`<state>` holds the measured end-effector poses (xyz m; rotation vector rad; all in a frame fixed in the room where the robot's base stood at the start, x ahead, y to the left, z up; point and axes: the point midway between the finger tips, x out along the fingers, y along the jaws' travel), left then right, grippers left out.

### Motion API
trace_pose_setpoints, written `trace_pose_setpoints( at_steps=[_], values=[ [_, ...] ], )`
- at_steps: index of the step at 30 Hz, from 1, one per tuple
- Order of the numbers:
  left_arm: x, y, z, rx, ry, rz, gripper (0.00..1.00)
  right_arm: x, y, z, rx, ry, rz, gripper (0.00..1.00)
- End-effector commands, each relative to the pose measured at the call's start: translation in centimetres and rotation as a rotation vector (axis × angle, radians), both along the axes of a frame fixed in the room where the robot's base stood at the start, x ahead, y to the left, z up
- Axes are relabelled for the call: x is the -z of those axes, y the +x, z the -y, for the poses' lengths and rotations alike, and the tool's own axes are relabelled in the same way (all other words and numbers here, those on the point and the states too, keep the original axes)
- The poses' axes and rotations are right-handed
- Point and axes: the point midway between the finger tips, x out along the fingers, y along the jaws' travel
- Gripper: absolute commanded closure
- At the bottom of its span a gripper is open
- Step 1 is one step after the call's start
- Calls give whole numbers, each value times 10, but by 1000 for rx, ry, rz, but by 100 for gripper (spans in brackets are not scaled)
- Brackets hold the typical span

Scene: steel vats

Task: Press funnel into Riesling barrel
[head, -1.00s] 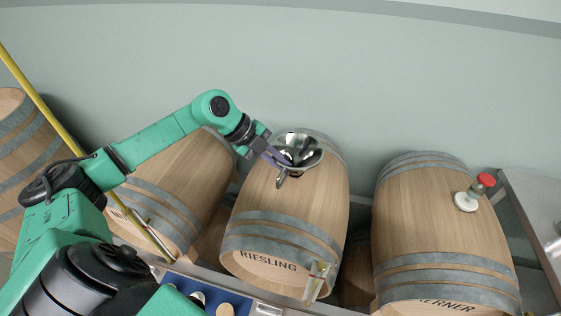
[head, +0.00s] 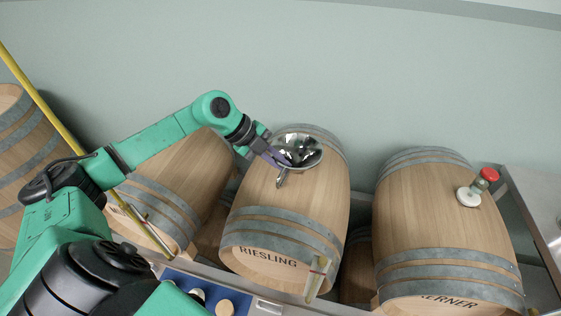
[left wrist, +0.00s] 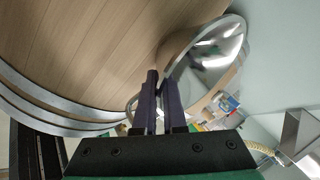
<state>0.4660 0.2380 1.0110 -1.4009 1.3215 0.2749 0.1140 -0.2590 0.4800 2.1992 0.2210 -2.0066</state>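The shiny steel funnel (head: 304,148) sits on top of the Riesling barrel (head: 313,196), bowl facing up, its small loop handle hanging over the near side. Its spout and the barrel's opening are hidden. My left gripper (head: 284,161) reaches in from the left to the funnel's near-left rim, by the handle. In the left wrist view, its dark fingers (left wrist: 160,95) are almost together at the edge of the funnel (left wrist: 208,55), closed on it with only a slim gap. What lies between the fingertips is mostly hidden. My right gripper is out of view.
The Kerner barrel (head: 438,219), with a red-topped fitting (head: 487,176), stands to the right. Another barrel (head: 184,180) is close on the left, partly behind my arm. A yellow pole (head: 50,113) slants at the left. A blue tray (head: 237,301) lies in front.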

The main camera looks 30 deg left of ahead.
Motion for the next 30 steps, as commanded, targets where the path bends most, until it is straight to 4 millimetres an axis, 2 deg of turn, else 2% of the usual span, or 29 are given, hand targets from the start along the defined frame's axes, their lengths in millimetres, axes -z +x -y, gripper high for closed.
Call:
trace_pose_setpoints(
  at_steps=[1, 2, 3, 14, 19, 25, 30],
  values=[
    [-1, 0, 0, 0, 0, 1, 74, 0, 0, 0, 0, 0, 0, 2],
    [-1, 0, 0, 0, 0, 1, 62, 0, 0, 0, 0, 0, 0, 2],
    [-1, 0, 0, 0, 0, 1, 58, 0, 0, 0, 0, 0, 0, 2],
    [-2, -2, -3, -1, 2, -2, 58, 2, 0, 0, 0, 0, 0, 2],
    [-18, -11, -17, 0, 8, -1, 58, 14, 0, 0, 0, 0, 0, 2],
    [-34, -20, -33, -1, 10, -3, 58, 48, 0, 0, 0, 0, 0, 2],
    [-50, -27, -46, -3, 7, 3, 58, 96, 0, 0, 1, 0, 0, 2]
  ],
)
